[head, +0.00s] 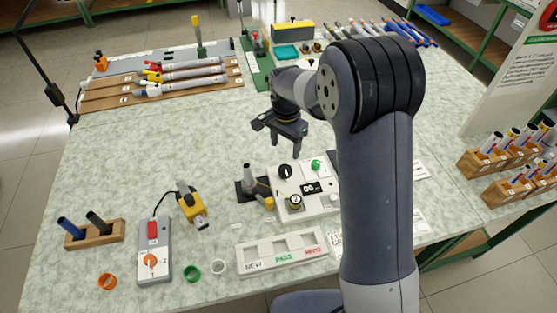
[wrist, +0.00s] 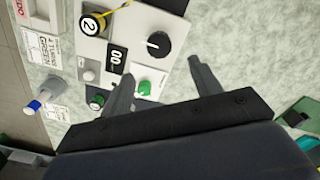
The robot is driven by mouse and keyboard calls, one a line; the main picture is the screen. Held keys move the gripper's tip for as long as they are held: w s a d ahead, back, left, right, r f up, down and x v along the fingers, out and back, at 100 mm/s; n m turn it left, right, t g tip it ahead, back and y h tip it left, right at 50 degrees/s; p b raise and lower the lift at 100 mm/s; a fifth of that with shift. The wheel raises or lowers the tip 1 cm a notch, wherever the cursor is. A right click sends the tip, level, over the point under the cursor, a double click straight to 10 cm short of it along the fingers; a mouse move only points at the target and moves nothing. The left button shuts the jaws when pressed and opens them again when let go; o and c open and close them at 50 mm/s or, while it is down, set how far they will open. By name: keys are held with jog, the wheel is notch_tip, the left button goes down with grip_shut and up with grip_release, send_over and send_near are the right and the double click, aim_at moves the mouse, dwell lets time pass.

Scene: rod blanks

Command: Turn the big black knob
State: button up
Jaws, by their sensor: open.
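The big black knob (head: 285,172) sits on a white control panel (head: 322,208), left of a smaller green knob (head: 316,165). In the wrist view the black knob (wrist: 158,44) is round with a white pointer line, just beyond the fingertips. The green knob (wrist: 145,88) shows nearer, beside the left finger. My gripper (head: 278,142) is open and empty, above and behind the panel in the head view. In the wrist view its two fingers (wrist: 161,67) are spread wide, apart from the black knob. Nothing hides the black knob.
A yellow-banded round part marked 2 (wrist: 92,23) and a small black display (wrist: 117,58) are on the panel. A grey stand (head: 248,182) is close on its left. A yellow tool (head: 191,206) and a labelled tray (head: 282,251) lie nearby.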

aim_at(285, 169)
notch_tip(285, 169, down, 10)
jog(key=shift+f+p, duration=0.1)
jog(key=shift+p, duration=0.5)
jog(key=shift+s, duration=0.1)
jog(key=shift+c, duration=0.2)
jog(key=c, duration=1)
jog(key=shift+o, duration=0.2)
